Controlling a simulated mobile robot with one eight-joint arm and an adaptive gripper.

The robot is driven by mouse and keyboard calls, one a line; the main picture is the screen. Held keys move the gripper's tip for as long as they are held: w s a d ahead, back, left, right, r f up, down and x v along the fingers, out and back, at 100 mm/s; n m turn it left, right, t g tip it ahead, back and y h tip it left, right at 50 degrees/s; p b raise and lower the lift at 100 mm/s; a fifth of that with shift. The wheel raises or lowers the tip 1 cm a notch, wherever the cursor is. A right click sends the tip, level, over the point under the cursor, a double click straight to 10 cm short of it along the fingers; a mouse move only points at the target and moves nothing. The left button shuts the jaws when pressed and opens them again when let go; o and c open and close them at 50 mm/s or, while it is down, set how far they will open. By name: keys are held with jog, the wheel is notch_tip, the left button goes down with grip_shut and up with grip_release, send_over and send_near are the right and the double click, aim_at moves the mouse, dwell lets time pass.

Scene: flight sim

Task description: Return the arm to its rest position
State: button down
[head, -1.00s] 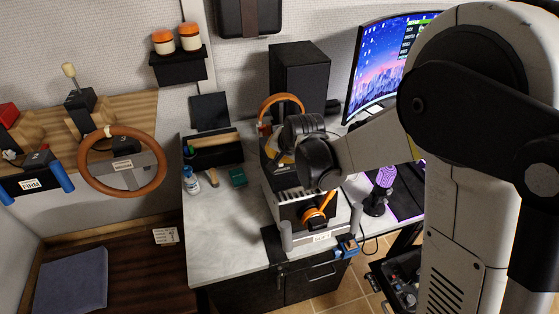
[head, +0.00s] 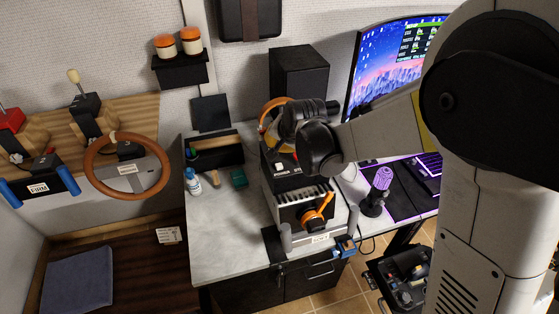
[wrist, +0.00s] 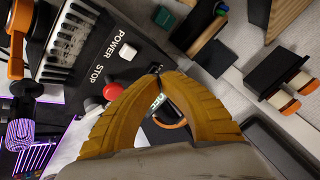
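My arm (head: 380,130) reaches from the right over the desk, its dark wrist joint above a dark machine. My gripper (wrist: 158,74) shows in the wrist view as two yellow ribbed fingers. Their tips meet, and I see nothing held between them. In the head view the fingers are mostly hidden behind the wrist. The machine (head: 292,197) stands upright below the wrist, apart from it as far as I can tell. Its white POWER button (wrist: 128,52) and red STOP button (wrist: 113,91) lie beside the fingers in the wrist view.
A monitor (head: 388,65) and black speaker (head: 299,75) stand behind the arm. A purple-lit joystick (head: 378,190) is at the right. A steering wheel (head: 127,190) and a shelf (head: 180,72) with two orange-lidded jars are at the left. The desk's left front (head: 222,235) is clear.

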jog(key=shift+r, duration=0.15)
dwell(0.3)
jog(key=s+d+n+h+b, duration=0.1)
jog(key=s+d+b, duration=0.2)
jog(key=s+d, duration=0.3)
jog(key=s+d+n+h+b, duration=0.1)
jog(key=s+d+b, duration=0.3)
jog(key=s, duration=0.8)
jog(key=s+d+n+b, duration=0.2)
jog(key=s+d+b, duration=0.1)
jog(key=s+d, duration=0.5)
jog(key=shift+s+d+f+h+b, duration=0.3)
jog(key=shift+s+f+h+b, duration=0.1)
jog(key=shift+s, duration=0.3)
